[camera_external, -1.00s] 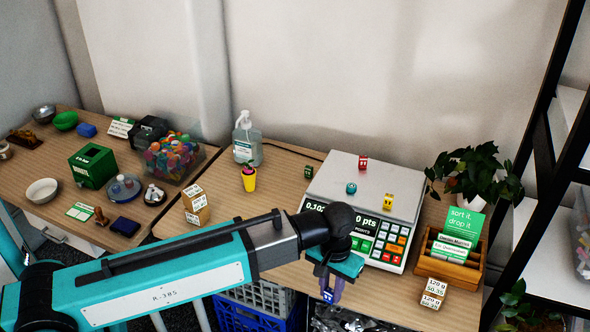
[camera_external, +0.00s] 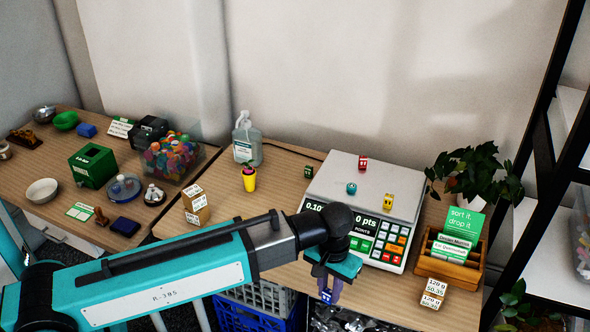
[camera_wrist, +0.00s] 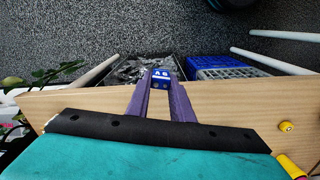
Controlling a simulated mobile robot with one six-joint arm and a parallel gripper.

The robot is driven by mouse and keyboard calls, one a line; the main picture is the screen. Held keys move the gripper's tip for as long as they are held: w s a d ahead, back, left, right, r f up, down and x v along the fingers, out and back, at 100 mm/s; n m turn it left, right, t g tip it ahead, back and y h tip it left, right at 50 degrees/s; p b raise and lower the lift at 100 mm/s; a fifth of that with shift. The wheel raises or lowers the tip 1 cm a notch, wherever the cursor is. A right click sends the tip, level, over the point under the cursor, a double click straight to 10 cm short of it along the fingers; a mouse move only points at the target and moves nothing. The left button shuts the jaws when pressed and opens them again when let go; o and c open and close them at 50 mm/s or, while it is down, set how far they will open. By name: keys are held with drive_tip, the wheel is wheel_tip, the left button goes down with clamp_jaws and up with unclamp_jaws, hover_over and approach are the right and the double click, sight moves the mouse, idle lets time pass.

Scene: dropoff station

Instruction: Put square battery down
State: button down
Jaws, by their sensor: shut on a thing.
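My gripper (camera_external: 331,289) has its purple fingers shut on a small blue square battery (camera_external: 327,296) with white marking. The wrist view shows my gripper (camera_wrist: 161,98) with the battery (camera_wrist: 161,77) at the fingertips. It is held at the front edge of the wooden table (camera_external: 390,305), with the floor and bins behind it in the wrist view. A white scale (camera_external: 340,188) stands on the table behind my gripper. On its plate are a red block (camera_external: 363,162), a teal piece (camera_external: 351,188) and a yellow block (camera_external: 390,201).
Below the table edge are a blue crate (camera_external: 245,315) and a bin of crumpled grey material (camera_external: 345,320). A card holder (camera_external: 452,262) and price boxes (camera_external: 433,293) stand at the right.

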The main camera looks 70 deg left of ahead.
drive_tip(key=shift+s, duration=0.1)
drive_tip(key=shift+w+m, duration=0.3)
drive_tip(key=shift+m, duration=0.1)
drive_tip(key=w+a+r, duration=0.3)
drive_tip(key=a, duration=0.4)
drive_tip(key=w+a+r, duration=0.3)
drive_tip(key=w+a, duration=0.1)
drive_tip(key=a, duration=0.3)
drive_tip(key=s+a+r+n, duration=0.1)
drive_tip(key=a+r, duration=0.1)
drive_tip(key=a, duration=0.6)
drive_tip(key=s+a+r+n+p, duration=0.1)
drive_tip(key=a+r+n, duration=0.1)
drive_tip(key=a, duration=0.5)
drive_tip(key=shift+s+a+r, duration=0.35)
drive_tip(key=shift+a+r, duration=0.05)
drive_tip(key=shift+r, duration=0.1)
drive_tip(key=shift+w, duration=0.1)
drive_tip(key=p, duration=0.4)
hover_over(336, 178)
drive_tip(key=shift+d+f, duration=0.1)
drive_tip(key=shift+f, duration=0.6)
